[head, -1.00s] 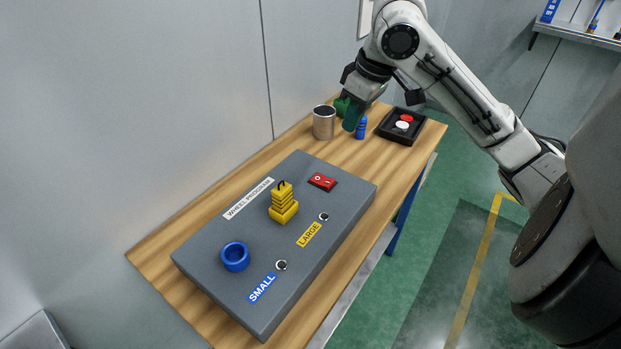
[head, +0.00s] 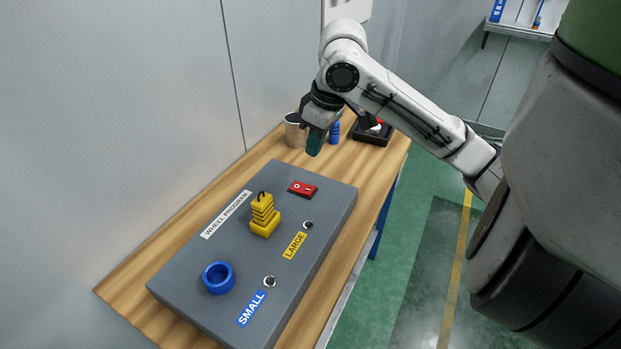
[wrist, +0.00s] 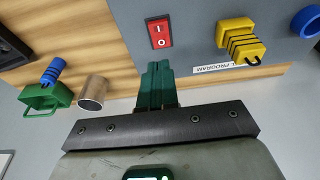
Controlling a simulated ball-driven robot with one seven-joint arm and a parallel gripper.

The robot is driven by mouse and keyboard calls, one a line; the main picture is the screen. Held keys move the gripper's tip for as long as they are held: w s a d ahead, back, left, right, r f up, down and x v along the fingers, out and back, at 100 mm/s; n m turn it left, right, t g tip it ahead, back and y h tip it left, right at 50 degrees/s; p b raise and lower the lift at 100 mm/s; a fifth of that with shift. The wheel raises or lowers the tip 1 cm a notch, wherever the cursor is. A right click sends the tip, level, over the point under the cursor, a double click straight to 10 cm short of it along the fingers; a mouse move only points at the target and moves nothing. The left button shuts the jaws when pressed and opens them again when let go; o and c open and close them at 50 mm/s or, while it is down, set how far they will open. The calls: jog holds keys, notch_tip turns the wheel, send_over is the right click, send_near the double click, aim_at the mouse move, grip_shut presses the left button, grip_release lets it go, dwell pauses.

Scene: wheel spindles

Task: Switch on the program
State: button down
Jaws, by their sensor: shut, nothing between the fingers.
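A red rocker switch (head: 302,188) marked O and I sits near the far end of the grey panel (head: 180,293), beside the "WHEEL PROGRAM" label (head: 226,214). I cannot tell which side is pressed. It also shows in the wrist view (wrist: 160,32), just ahead of my fingertips. My gripper (head: 314,150) has its teal fingers shut and empty. It hangs above the table, beyond the far end of the panel, apart from the switch. In the wrist view the gripper (wrist: 156,66) points toward the switch, slightly to its near side.
A yellow stepped piece (head: 263,218) and a blue ring (head: 218,277) stand on the panel. A green handled piece (wrist: 46,100) lies by the cup.

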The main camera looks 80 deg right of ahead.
send_over(308, 188)
jog(key=f, duration=0.9)
jog(key=shift+s+a, duration=0.25)
jog(key=shift+s, duration=0.1)
jog(key=shift+f, duration=0.65)
